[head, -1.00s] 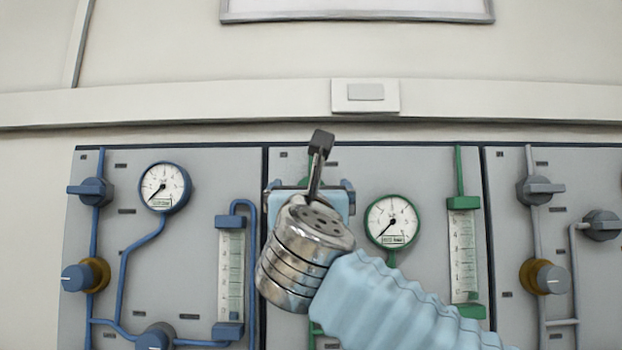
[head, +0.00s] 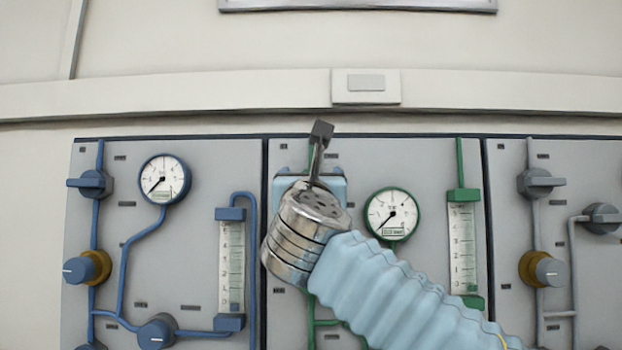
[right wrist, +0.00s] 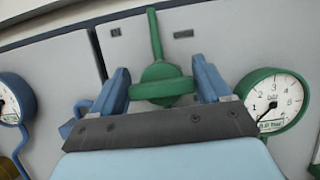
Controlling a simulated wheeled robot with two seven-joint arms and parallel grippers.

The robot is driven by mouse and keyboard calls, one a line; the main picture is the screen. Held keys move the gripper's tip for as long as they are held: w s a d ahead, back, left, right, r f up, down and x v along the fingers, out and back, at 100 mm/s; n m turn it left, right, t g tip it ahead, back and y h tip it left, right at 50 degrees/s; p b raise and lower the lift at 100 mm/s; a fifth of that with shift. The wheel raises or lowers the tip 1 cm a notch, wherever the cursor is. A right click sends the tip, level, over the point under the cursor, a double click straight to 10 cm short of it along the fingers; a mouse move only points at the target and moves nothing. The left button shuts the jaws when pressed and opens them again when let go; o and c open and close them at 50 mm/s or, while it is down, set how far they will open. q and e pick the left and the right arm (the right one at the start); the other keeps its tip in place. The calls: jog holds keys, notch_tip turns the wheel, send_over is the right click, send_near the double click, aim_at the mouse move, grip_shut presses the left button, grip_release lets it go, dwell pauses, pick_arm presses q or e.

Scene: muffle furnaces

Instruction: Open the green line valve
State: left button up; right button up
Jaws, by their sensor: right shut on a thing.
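The green line valve (right wrist: 162,83) sits on a green vertical pipe at the top of the middle panel. In the right wrist view its handle lies roughly crosswise to the pipe, between the two blue fingers of my right gripper (right wrist: 162,90). The gripper is shut on the handle, one finger at each end. In the head view my right wrist and the light blue gripper body (head: 331,190) hide most of the valve. My left gripper is not in view.
A green-rimmed gauge (head: 391,214) is right of my right gripper, with a green-ended flow tube (head: 462,245) beyond it. The blue line panel (head: 180,260) is at left and a grey line panel (head: 580,300) at right, both with knobs sticking out.

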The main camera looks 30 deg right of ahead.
jog(key=m+g+h, duration=0.1)
jog(key=m, duration=0.2)
jog(key=m+g+h+p, duration=0.1)
jog(key=m+h, duration=0.1)
jog(key=m, duration=0.1)
jog(key=shift+m, duration=0.3)
jog(key=m+g, duration=0.1)
jog(key=m, duration=0.1)
jog(key=m+g+h, duration=0.1)
jog(key=m, duration=0.2)
jog(key=shift+s+d+g+p, duration=0.1)
jog(key=shift+d+g+p, duration=0.05)
jog(key=shift+g+p, duration=0.15)
jog(key=m+g, duration=0.1)
jog(key=m, duration=0.2)
jog(key=m+g, duration=0.1)
jog(key=m, duration=0.2)
jog(key=shift+d+f+g, duration=0.1)
jog(key=shift+f+g, duration=0.1)
jog(key=shift+g, duration=0.2)
jog(key=shift+s+f+m+g+y, duration=0.1)
jog(key=shift+m+g+y, duration=0.2)
jog(key=shift+m, duration=0.9)
jog(key=shift+f+m+g+y, duration=0.1)
jog(key=shift+m+g+y, duration=0.15)
jog(key=shift+m, duration=0.95)
jog(key=o, duration=1)
jog(key=shift+c, duration=0.2)
